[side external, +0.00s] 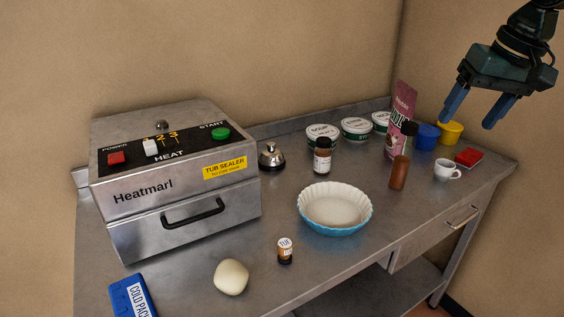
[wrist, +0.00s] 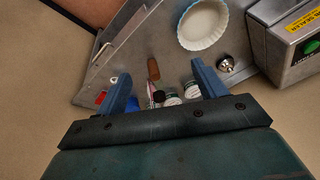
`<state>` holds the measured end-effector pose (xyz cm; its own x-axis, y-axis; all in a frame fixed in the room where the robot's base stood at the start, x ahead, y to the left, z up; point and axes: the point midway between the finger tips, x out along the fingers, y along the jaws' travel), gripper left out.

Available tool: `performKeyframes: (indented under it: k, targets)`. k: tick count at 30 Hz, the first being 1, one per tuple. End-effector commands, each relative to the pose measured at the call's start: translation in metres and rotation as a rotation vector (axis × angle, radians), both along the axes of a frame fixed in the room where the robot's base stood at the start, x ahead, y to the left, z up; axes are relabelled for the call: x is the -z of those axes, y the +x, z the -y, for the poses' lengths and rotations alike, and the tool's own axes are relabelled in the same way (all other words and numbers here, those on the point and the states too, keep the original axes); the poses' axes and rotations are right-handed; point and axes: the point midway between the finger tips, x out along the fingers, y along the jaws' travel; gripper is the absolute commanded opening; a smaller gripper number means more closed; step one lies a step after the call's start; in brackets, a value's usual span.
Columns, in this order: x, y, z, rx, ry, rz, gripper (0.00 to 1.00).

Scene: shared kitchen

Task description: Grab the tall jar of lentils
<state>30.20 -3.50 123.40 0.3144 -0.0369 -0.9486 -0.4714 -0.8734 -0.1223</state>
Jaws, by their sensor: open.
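A tall, narrow jar (side external: 399,173) with reddish-brown contents and a dark cap stands upright on the steel table, right of the white-and-blue dish. I cannot read a label on it, so its contents are not certain. A brown shape that looks like this jar (wrist: 153,68) shows between my fingers in the wrist view. My gripper (side external: 469,119) is open and empty, high above the table's right end, up and to the right of the jar and well apart from it. Its two blue fingers also show in the wrist view (wrist: 160,74).
A pink pouch (side external: 401,105) stands close behind the jar. A white cup (side external: 446,171), red box (side external: 468,157) and blue tub (side external: 427,137) are to its right. The heat sealer (side external: 180,200) fills the left end.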

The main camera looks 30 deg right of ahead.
Motion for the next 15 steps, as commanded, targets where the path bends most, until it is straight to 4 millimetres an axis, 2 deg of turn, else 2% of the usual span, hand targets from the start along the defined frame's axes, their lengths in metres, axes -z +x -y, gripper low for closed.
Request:
performKeyframes:
  k: [1, 8, 15]
  targets:
    - [-0.003, 0.013, 0.005, 0.041, 0.012, -0.016, 0.7]
    - [-0.016, 0.061, 0.028, 0.224, 0.06, -0.07, 0.7]
    - [-0.018, 0.109, 0.055, 0.418, 0.105, -0.128, 0.7]
